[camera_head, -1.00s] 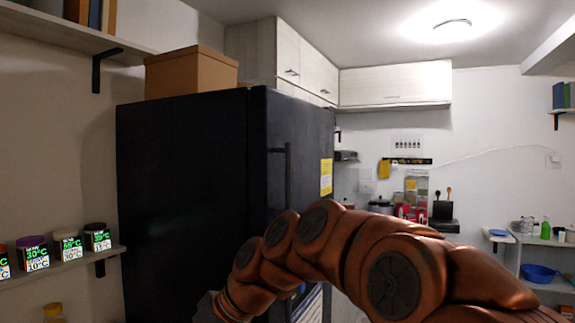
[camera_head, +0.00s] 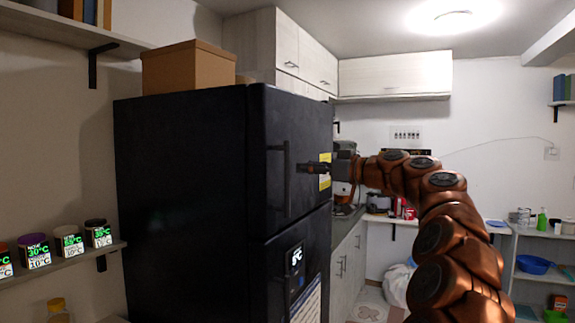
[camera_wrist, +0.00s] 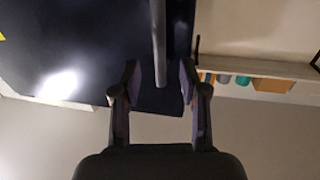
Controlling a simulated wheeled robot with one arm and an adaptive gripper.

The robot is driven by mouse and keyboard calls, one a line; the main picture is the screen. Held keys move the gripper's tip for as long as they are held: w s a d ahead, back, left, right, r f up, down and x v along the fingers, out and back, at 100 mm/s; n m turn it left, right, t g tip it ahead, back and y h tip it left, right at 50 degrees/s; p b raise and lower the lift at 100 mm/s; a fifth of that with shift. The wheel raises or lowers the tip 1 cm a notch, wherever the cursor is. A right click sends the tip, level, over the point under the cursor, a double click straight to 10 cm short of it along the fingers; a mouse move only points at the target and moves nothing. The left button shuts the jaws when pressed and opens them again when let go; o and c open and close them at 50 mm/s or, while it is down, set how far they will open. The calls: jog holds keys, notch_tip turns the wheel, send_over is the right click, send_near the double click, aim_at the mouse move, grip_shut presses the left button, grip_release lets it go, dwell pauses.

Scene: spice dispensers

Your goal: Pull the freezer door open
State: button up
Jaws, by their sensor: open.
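The black fridge-freezer stands left of centre in the head view. Its upper freezer door (camera_head: 308,125) looks shut, with a vertical black bar handle (camera_head: 287,190) on its front. My gripper (camera_head: 304,168) is open and reaches in from the right at the handle's mid-height, with its fingertips close to the bar. In the wrist view the handle (camera_wrist: 158,40) runs down between the two open fingers of my gripper (camera_wrist: 159,82). The fingers are not closed on it. I cannot tell how deep the bar sits between them.
The lower fridge door (camera_head: 295,265) has a lit display. A cardboard box (camera_head: 186,68) sits on top of the fridge. A wall shelf with several labelled jars (camera_head: 68,242) is at the left. White cabinets (camera_head: 350,262) stand beyond the fridge. The front-right floor looks open.

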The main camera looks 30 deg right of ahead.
jog(key=p+x, duration=0.3)
jog(key=x, duration=0.4)
jog(key=shift+w, duration=0.3)
jog(key=shift+c, duration=0.3)
grip_shut()
